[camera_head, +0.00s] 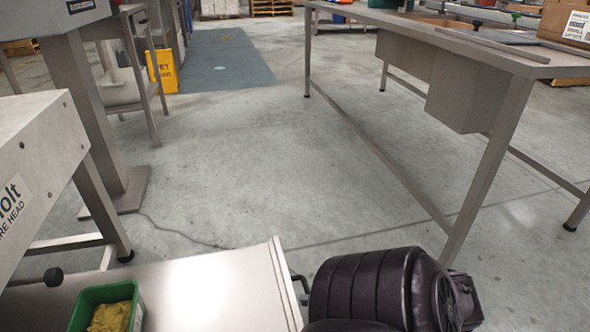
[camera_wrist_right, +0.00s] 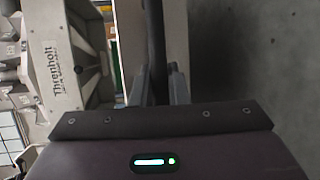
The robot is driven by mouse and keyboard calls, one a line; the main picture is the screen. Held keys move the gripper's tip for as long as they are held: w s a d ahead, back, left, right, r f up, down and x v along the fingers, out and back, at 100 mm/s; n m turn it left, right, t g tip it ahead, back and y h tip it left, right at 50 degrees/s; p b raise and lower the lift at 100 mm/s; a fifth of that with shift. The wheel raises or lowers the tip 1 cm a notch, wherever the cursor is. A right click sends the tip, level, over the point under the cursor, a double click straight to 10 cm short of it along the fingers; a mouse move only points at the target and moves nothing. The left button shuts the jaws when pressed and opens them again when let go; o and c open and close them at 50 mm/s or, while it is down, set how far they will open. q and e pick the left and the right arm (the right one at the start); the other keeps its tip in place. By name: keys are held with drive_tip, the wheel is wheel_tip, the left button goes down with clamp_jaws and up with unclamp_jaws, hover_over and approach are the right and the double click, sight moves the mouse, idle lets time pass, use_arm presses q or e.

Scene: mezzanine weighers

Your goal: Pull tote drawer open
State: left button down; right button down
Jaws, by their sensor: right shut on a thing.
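The tote drawer (camera_head: 215,290) is a pale metal surface at the bottom of the head view. A green tote (camera_head: 90,297) with yellow contents sits on its left part, cut off by the frame edge. In the right wrist view my right gripper (camera_wrist_right: 161,78) has its two grey fingers shut on a dark bar-like handle (camera_wrist_right: 155,40) in front of a pale metal panel (camera_wrist_right: 175,45). In the head view a dark handle end (camera_head: 301,284) shows at the drawer's right edge, beside my purple right arm. The arm hides the grip there. My left gripper is not in view.
A steel table (camera_head: 465,45) stands to the right. Open concrete floor (camera_head: 240,150) lies between them. A yellow floor sign (camera_head: 163,70) stands farther back.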

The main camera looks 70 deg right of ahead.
drive_tip(key=shift+s+d, duration=0.35)
drive_tip(key=shift+s, duration=0.1)
drive_tip(key=c, duration=1.4)
unclamp_jaws()
drive_tip(key=v, duration=0.7)
drive_tip(key=shift+s+p, duration=0.4)
drive_tip(key=shift+d, duration=0.1)
